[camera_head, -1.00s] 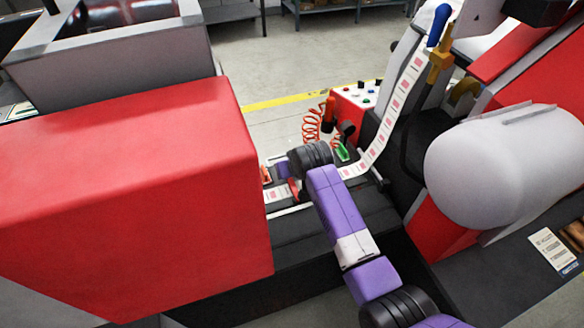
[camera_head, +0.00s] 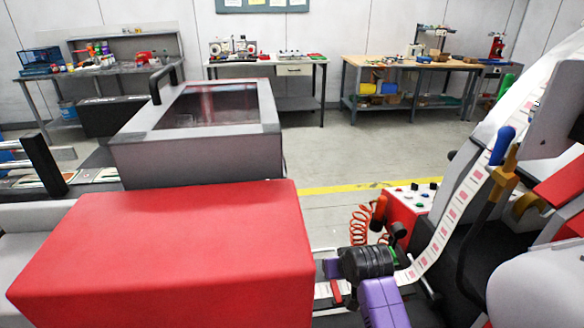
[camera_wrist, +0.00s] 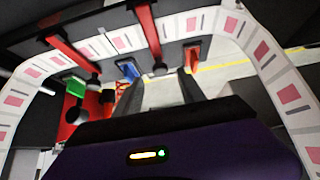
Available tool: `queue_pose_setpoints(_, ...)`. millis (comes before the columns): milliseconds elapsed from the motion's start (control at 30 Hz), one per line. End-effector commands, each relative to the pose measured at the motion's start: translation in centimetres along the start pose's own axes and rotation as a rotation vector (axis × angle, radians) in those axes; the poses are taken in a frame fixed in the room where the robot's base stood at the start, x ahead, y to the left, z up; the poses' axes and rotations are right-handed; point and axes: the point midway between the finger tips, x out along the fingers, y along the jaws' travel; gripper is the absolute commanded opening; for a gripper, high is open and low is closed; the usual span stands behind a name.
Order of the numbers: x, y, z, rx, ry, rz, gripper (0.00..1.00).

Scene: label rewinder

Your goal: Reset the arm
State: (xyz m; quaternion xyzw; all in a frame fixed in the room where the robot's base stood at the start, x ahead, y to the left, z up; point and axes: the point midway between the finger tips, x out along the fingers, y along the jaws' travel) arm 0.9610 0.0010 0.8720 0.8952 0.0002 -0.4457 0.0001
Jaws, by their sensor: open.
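My arm, purple with a black joint, reaches in at the lower right of the head view, between the red housing (camera_head: 165,255) and the label strip (camera_head: 440,235). The jaws themselves are hidden there. In the wrist view my gripper (camera_wrist: 158,82) shows two dark fingers spread apart with nothing between them. The white strip with pink labels (camera_wrist: 120,40) runs across the top of that view, beyond the fingers, and down both sides. I cannot tell how close the fingers are to it.
A red control box (camera_head: 408,208) with buttons and a coiled orange hose (camera_head: 362,225) stand just beyond my arm. A grey windowed box (camera_head: 205,145) stands behind the red housing. A white roll (camera_head: 540,285) is at the right. Open floor (camera_head: 330,155) lies before the back workbenches.

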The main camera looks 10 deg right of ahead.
Motion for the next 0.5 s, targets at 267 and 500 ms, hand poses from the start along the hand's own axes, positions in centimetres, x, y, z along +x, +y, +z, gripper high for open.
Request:
queue_pose_setpoints(267, -2.1, -0.1, -6.0, -0.002, 0.229, -0.002, 0.47)
queue_pose_setpoints(500, -5.7, -0.2, -6.1, 0.000, 0.490, -0.006, 0.47)
